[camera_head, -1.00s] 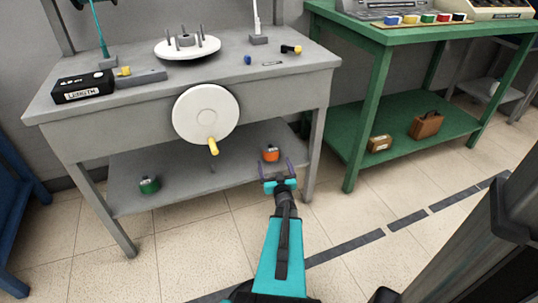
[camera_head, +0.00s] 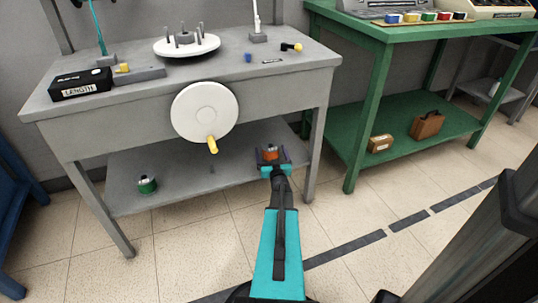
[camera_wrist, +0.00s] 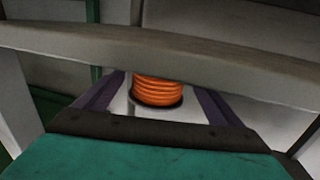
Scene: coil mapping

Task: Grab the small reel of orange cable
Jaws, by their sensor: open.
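The small reel of orange cable (camera_head: 271,154) stands on the lower shelf of the grey bench, near the shelf's right end. In the wrist view the orange reel (camera_wrist: 158,91) shows ribbed orange windings above a dark lower rim; its top is hidden behind a grey beam. My gripper (camera_head: 272,157) is open at the reel, with a purple finger on each side of it. In the wrist view my gripper (camera_wrist: 155,100) shows its fingers apart, with the reel between or just beyond their tips. I cannot tell whether either finger touches it.
The grey bench (camera_head: 265,97) has a front edge above the shelf, close over my gripper. A white crank disc (camera_head: 204,110) with a yellow handle hangs in front. A green reel (camera_head: 147,184) stands at the shelf's left. A green table (camera_head: 355,110) is at right.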

